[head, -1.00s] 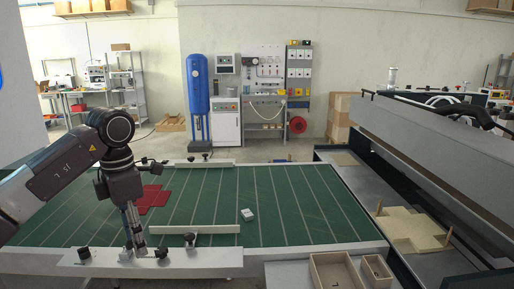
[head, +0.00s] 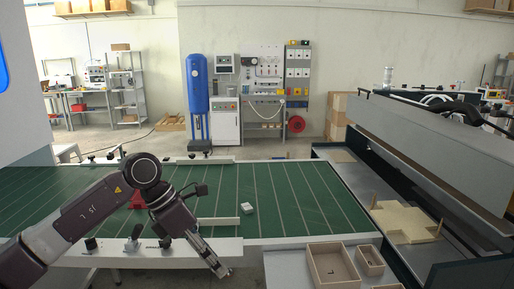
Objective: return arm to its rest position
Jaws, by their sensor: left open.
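My left arm comes in from the left, and its gripper (head: 222,271) points down and to the right, over the near white rail of the green conveyor. The gripper is open and I see nothing between its fingers. My right gripper does not show. A red flat piece (head: 137,200) lies on the green belt (head: 290,200), partly hidden behind my left arm. A small white box (head: 249,208) lies on the belt to the right of the gripper.
A near rail (head: 205,249) with dark knobs edges the belt. A cross-shaped beige blank (head: 403,222) lies in the machine at right, under a long grey beam (head: 430,142). Open beige boxes (head: 333,264) stand at the front right. The belt's right half is mostly clear.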

